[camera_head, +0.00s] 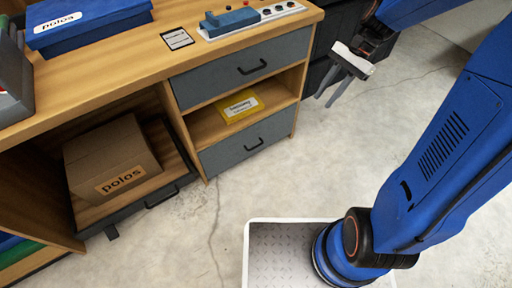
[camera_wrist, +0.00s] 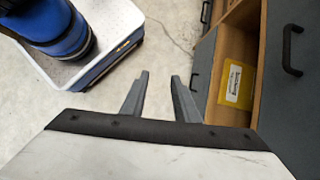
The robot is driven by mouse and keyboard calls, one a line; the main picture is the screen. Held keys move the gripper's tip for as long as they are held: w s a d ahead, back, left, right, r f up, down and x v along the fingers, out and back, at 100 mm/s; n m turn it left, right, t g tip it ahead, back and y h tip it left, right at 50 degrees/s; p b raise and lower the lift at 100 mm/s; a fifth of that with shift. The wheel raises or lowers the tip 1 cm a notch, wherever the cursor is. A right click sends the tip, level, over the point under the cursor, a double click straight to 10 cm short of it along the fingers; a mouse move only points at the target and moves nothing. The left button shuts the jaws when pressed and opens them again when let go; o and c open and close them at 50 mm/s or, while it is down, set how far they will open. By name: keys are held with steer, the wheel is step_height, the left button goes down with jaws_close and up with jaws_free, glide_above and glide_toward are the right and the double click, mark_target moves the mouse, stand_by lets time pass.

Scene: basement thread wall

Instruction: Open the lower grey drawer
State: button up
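The lower grey drawer (camera_head: 230,153) is the bottom front in the wooden desk unit, with a black bar handle (camera_head: 247,145). It looks shut, flush with the frame. It shows as a narrow slanted strip in the wrist view (camera_wrist: 205,60), with its handle (camera_wrist: 195,83) at its side. My gripper (camera_head: 325,99) hangs in the air to the right of the desk unit, apart from the drawer. In the wrist view its two fingers (camera_wrist: 159,76) stand apart with bare floor between them. It is empty.
The upper grey drawer (camera_head: 215,84) is shut. A yellow packet (camera_head: 240,105) lies on the open shelf between the drawers. A cardboard box (camera_head: 108,158) sits on a low pull-out tray at left. The concrete floor (camera_head: 235,205) before the drawers is clear.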

steer(key=w+a+f+m+g+y, duration=0.25)
steer(key=w+f+m, duration=0.25)
steer(key=w+f, duration=0.4)
steer(key=m+t+y, duration=0.2)
steer(key=m+y, duration=0.9)
steer(key=m, duration=0.6)
glide_toward(256, 147)
steer(key=shift+h, duration=0.25)
steer(key=x, duration=1)
steer(key=shift+w, duration=0.25)
steer(key=shift+a, duration=0.1)
jaws_close()
